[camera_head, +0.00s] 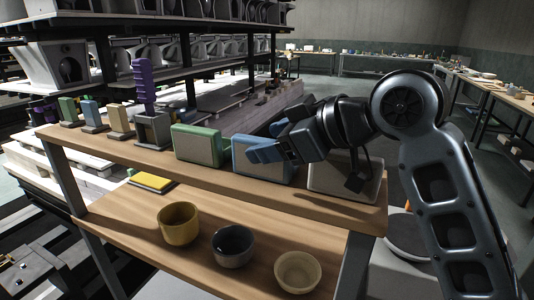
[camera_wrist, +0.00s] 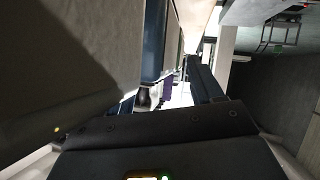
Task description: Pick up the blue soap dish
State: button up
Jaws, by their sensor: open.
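The blue soap dish (camera_head: 268,168) appears as an upright, rounded blue slab on the upper wooden shelf, between a green slab and a pale one. My gripper (camera_head: 268,146) is open, at the dish's upper part, and overlaps it in the head view. I cannot tell whether its fingers touch the dish. In the wrist view a dark blue face, probably the dish (camera_wrist: 155,40), stands ahead of my gripper, and a dark part of it (camera_wrist: 203,82) shows to the right. My gripper hides part of the dish's top in the head view.
The green slab (camera_head: 197,146) and pale slab (camera_head: 345,183) flank the dish closely. A purple brush (camera_head: 143,82) stands in a grey holder to the left. Several bowls, including a dark one (camera_head: 233,246), and a yellow sponge-like block (camera_head: 152,182) are on the lower shelf (camera_head: 130,225).

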jog(key=shift+w+a+f, duration=0.25)
jog(key=shift+w+a, duration=0.05)
jog(key=shift+a, duration=0.1)
grip_shut()
dwell(0.4)
